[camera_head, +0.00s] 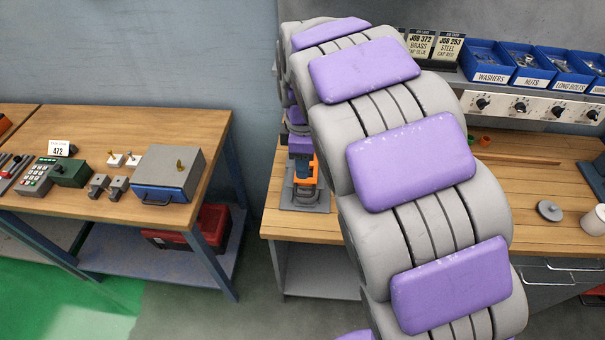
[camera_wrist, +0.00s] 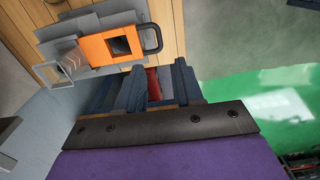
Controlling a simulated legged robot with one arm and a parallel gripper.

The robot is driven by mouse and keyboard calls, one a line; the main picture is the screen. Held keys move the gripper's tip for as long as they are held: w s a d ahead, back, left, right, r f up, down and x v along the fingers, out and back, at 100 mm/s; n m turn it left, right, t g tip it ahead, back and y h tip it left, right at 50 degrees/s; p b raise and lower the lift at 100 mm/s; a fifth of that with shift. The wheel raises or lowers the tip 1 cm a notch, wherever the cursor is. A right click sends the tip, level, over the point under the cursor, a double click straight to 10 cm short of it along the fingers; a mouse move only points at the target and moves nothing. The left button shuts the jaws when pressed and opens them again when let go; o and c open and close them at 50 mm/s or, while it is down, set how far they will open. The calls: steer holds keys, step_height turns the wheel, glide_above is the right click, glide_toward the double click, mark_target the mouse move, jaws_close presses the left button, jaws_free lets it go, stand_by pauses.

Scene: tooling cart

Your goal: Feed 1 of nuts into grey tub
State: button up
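The blue bin labelled NUTS (camera_head: 531,82) stands in the row of bins at the back right in the head view, with small metal pieces inside. A pale round cup (camera_head: 594,221) is cut off at the right edge; I cannot tell whether it is the grey tub. My arm with purple pads fills the middle of the head view and hides part of the bench; my gripper is not clear there. In the wrist view my gripper (camera_wrist: 160,82) shows two dark fingers apart, with nothing visible held between them. An orange device (camera_wrist: 112,46) with a black handle lies beyond them.
Bins labelled WASHERS (camera_head: 490,76) and LONG BOLTS (camera_head: 569,86) flank the nuts. A knob panel (camera_head: 515,105) runs below. A dark disc (camera_head: 550,210) and a wooden rod (camera_head: 518,158) lie on the right bench. A separate left bench (camera_head: 160,127) holds a keypad and metal box.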

step_height(320, 180, up, 6)
steer(key=shift+r+p, duration=0.2)
steer(key=shift+p, duration=0.25)
stand_by(0.5)
